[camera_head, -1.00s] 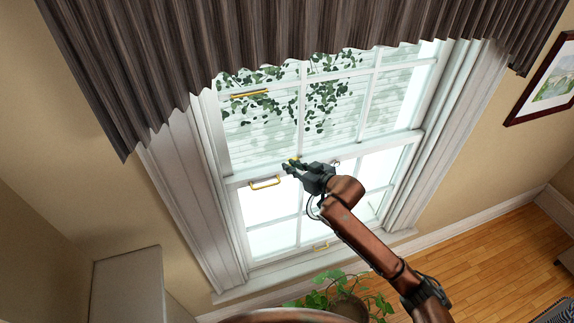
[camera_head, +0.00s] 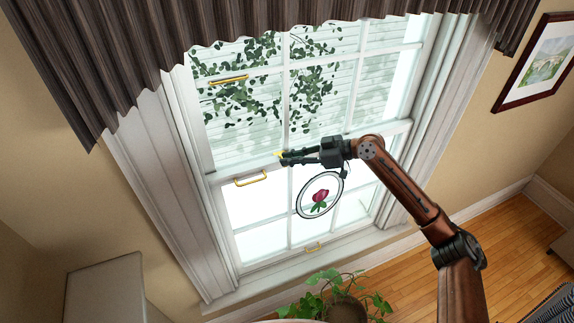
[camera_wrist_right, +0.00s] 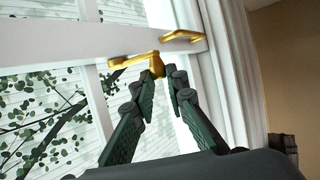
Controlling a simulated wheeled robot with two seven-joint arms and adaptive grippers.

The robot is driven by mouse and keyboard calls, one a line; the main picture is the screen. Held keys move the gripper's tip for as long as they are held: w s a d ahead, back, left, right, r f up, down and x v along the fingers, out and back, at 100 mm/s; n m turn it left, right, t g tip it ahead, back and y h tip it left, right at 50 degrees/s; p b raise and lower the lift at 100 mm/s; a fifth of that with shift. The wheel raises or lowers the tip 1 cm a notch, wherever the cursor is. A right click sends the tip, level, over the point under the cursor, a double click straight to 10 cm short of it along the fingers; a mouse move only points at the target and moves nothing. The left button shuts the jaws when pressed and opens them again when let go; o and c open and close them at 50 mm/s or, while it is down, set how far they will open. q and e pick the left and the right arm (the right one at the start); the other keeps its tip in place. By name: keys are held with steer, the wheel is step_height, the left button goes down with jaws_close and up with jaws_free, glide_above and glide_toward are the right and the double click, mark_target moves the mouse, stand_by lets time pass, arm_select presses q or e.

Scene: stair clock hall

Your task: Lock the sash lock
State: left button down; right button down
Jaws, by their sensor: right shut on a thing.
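The gold sash lock (camera_head: 279,155) sits on the meeting rail of the white window. Most of it is hidden by my right gripper (camera_head: 283,158) in the head view. In the right wrist view the lock (camera_wrist_right: 135,61) shows as a gold bar with a short part reaching down to my fingertips. My right gripper (camera_wrist_right: 168,74) is shut on the lock's lever, reaching in from the right. A small gap shows between the tips, and the exact grip is partly hidden. My left gripper is in neither view.
A round rose ornament (camera_head: 320,195) hangs below my right gripper. A potted plant (camera_head: 346,301) stands below the sill. A pleated valance (camera_head: 200,25) hangs above.

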steer(key=shift+d+f+n+g+b, duration=0.1)
steer(key=shift+d+n+g+b, duration=0.15)
steer(key=shift+g+b, duration=0.2)
steer(key=c, duration=1.9)
jaws_free()
steer(key=shift+w, duration=0.1)
steer(key=v, duration=1.2)
steer(key=shift+f, duration=0.15)
